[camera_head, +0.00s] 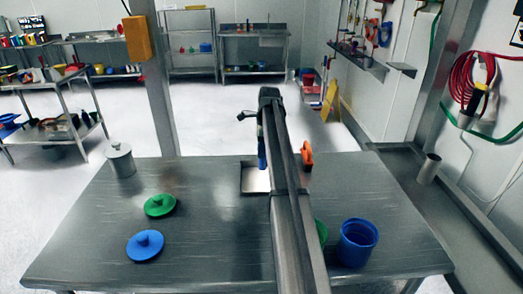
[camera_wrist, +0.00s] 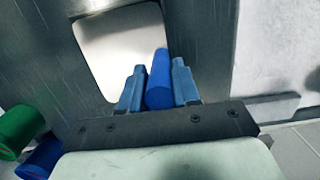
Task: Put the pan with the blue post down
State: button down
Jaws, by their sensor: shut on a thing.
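The pan (camera_head: 254,179) is a shallow, pale metal square at the far middle of the steel table, partly hidden by my arm. It also shows in the wrist view (camera_wrist: 112,50). Its blue post (camera_head: 262,154) stands at its edge. In the wrist view the blue post (camera_wrist: 159,80) lies between the two blue fingers of my gripper (camera_wrist: 158,88), which is shut on it. I cannot tell whether the pan touches the table or hangs just above it.
On the steel table (camera_head: 205,225) are a green lid (camera_head: 160,205), a blue lid (camera_head: 145,245), a grey canister (camera_head: 121,160), a blue container (camera_head: 357,242), a partly hidden green container (camera_head: 321,232) and an orange item (camera_head: 307,155). The table between the lids and my arm is clear.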

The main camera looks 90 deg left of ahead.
jog(key=shift+f, duration=0.15)
jog(key=c, duration=0.8)
grip_release()
jog(key=shift+f, duration=0.15)
jog(key=r, duration=0.4)
jog(key=w+r, duration=0.1)
jog(key=r, duration=0.7)
jog(key=shift+w+r, duration=0.1)
jog(key=shift+w, duration=0.1)
jog(key=shift+w, duration=0.15)
